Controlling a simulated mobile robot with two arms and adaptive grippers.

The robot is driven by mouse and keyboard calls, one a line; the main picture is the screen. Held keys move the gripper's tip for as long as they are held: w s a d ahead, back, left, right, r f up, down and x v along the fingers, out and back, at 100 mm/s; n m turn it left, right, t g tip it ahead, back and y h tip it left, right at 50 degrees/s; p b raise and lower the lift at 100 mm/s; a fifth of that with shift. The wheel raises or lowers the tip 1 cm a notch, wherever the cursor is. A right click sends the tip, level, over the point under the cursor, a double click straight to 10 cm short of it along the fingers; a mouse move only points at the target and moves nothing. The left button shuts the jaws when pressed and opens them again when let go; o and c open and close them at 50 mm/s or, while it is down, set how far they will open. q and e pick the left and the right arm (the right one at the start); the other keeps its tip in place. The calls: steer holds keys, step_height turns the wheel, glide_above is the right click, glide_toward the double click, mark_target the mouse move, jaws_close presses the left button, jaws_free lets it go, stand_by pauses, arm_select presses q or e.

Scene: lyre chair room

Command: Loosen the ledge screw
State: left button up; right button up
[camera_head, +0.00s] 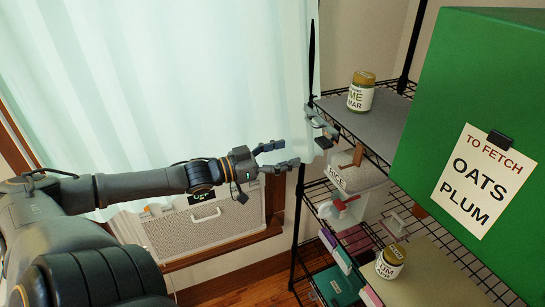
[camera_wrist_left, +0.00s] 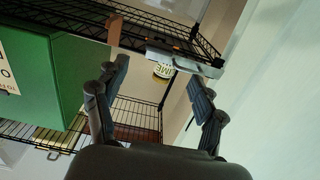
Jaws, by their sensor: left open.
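A grey metal fitting (camera_head: 319,121) sits at the near-left edge of the upper wire shelf, with a small dark knob (camera_head: 323,142) below it. It appears as a grey bar on the shelf edge in the left wrist view (camera_wrist_left: 187,58). I cannot make out screw threads or tell how tight it is. My left gripper (camera_head: 290,153) is open and empty, to the left of the fitting and slightly lower, apart from it. In the left wrist view its two fingers (camera_wrist_left: 157,78) are spread, with the fitting beyond their tips. My right gripper does not show.
A green box (camera_head: 460,110) with a note fills the right. A lime jar (camera_head: 361,96) stands on the upper shelf, another jar (camera_head: 390,263) lower down. A white bin (camera_head: 355,177) sits under the upper shelf. A pale curtain (camera_head: 180,80) hangs behind my arm.

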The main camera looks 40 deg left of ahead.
arm_select(q)
steer(key=shift+v, duration=1.5)
